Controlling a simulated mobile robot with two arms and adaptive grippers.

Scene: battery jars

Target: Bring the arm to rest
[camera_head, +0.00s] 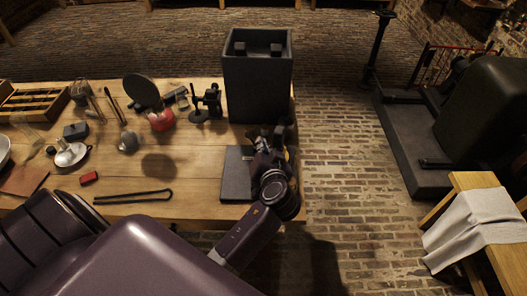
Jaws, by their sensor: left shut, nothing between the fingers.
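My left arm comes in from the lower left, with its purple links across the bottom of the picture. My left gripper (275,140) is at the right edge of the wooden table, just in front of the tall dark box. It is shut and I see nothing held in it. The tall dark box (258,92) is open at the top with two dark blocks showing inside. I cannot tell whether the fingertips touch it. A flat dark plate (236,176) lies on the table beside the gripper, partly hidden by it. My right gripper is not in view.
Brick floor is free right of the table. A cloth-covered bench (490,240) stands at the lower right.

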